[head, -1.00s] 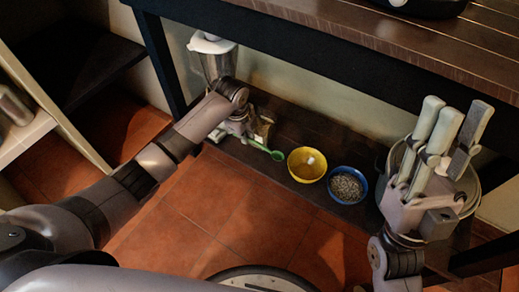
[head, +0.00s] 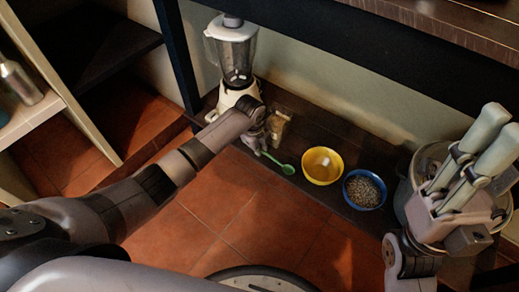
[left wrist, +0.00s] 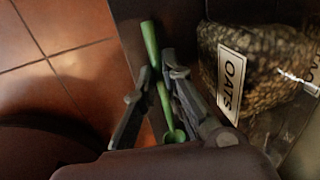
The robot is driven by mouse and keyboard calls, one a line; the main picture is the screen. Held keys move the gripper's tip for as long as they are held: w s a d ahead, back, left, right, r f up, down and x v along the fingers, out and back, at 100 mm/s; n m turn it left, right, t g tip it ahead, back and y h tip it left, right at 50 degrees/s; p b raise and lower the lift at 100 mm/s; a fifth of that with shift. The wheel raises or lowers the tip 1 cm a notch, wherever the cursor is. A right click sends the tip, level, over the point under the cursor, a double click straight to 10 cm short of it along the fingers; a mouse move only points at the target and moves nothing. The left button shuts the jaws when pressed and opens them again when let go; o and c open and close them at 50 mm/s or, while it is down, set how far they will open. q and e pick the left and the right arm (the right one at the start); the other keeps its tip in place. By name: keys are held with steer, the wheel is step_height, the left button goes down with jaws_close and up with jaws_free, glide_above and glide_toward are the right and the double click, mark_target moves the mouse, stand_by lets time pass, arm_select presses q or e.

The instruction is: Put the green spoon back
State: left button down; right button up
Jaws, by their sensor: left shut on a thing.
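The green spoon (head: 279,163) is low beside the dark bottom shelf, left of the yellow bowl, in the head view. My left gripper (head: 259,147) is shut on it. In the left wrist view the spoon (left wrist: 150,44) runs between the fingers of my left gripper (left wrist: 156,82), with its green bowl end close to the palm. I cannot tell whether the spoon touches the shelf. My right gripper (head: 492,145) is at the right, pale fingers apart, seemingly empty, in front of a large pot.
A blender (head: 235,50) and a bag of oats (head: 279,122) stand close behind my left gripper; the oats (left wrist: 262,65) fill the wrist view's right. A yellow bowl (head: 322,178), a blue bowl of grains (head: 364,203) and a pot (head: 402,195) line the shelf (head: 310,140). Floor tiles are clear.

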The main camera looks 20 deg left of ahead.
arm_select(q)
steer(key=c, duration=2.1)
jaws_free()
steer(key=shift+f, duration=0.15)
steer(key=shift+c, duration=0.2)
steer(key=o, duration=0.5)
steer(key=shift+c, duration=0.2)
